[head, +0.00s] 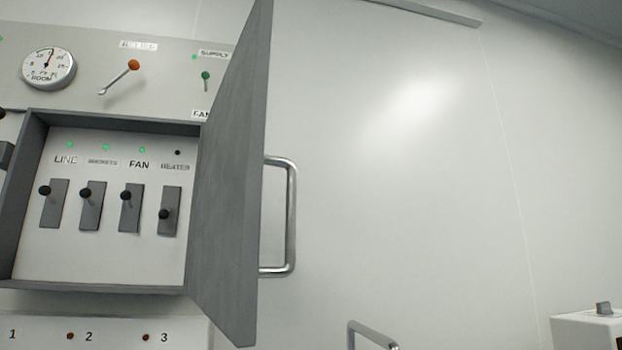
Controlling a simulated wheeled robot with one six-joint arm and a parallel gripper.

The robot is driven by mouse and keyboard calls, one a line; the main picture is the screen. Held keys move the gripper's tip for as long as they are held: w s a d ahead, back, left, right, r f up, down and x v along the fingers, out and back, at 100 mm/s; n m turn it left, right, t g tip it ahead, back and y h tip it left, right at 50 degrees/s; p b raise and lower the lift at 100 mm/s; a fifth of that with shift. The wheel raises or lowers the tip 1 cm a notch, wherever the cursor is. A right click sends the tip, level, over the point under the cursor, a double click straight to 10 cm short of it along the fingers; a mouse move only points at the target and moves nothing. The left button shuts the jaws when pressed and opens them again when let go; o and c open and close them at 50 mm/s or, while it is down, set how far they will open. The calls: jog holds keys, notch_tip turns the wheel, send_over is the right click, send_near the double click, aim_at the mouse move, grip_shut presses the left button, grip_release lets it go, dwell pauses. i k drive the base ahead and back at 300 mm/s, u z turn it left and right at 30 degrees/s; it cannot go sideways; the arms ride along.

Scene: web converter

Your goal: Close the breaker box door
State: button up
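The breaker box (28,200) is a grey-framed box on the wall panel at the left of the head view. Its grey door (232,180) stands wide open, swung out from the right side of the box toward me. A metal bar handle (291,215) sticks out to the right from the door's outer face. Inside the box are several switches with black knobs, labelled LINE, FAN and HEATER among others. The HEATER switch (168,212) has its knob lower than the rest. My gripper is not in view.
Above the box are a round dial (48,68), an orange-knobbed lever (120,77) and a green-knobbed switch (205,80). Another metal bar (372,334) shows at the bottom. A white box (590,330) stands at the lower right. The wall right of the door is bare.

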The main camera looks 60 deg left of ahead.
aim_at(224, 273)
jog(key=i, duration=1.55)
jog(key=u, duration=3.95)
